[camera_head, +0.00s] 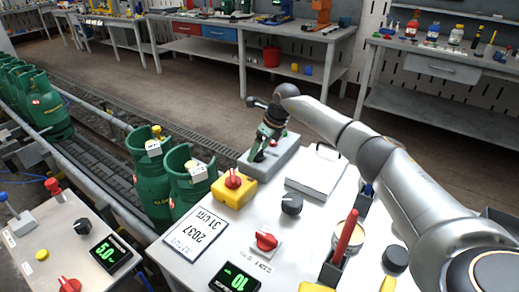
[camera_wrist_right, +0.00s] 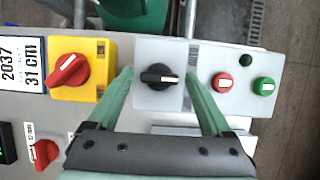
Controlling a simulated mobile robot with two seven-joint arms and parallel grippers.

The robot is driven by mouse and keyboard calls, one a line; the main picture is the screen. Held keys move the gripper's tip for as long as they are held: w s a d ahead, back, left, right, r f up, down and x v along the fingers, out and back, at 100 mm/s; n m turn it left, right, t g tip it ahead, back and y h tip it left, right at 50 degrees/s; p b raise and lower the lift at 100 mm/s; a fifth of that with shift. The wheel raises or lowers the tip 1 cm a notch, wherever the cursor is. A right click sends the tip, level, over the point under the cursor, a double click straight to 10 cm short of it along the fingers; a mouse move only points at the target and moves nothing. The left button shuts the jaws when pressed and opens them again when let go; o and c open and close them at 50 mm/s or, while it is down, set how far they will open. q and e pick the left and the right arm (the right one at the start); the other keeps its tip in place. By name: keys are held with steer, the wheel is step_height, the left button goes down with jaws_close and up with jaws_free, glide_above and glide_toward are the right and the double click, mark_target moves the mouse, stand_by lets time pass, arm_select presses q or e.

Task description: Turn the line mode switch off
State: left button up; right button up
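A grey control box (camera_wrist_right: 150,103) carries a black rotary switch (camera_wrist_right: 159,77) with a white pointer mark lying roughly level, toward the right in the wrist view. I cannot read a label that names it the line mode switch. My right gripper (camera_wrist_right: 158,85) is open, with its green fingers on either side of this switch; contact cannot be told. In the head view my right gripper (camera_head: 259,150) reaches down over the grey box (camera_head: 285,160) and hides the switch. My left gripper is not in view.
Beside the grey box is a yellow box (camera_head: 243,195) with a red rotary switch (camera_head: 233,180). A red button (camera_wrist_right: 221,82) and a green button (camera_wrist_right: 264,86) sit on the right. Another black knob (camera_head: 292,204) and red knob (camera_head: 266,240) stand nearer. Green cylinders (camera_head: 150,185) line the conveyor.

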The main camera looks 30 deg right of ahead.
steer(key=shift+o, duration=0.2)
steer(key=shift+r, duration=0.1)
steer(key=v, duration=1.2)
steer(key=shift+r, duration=0.1)
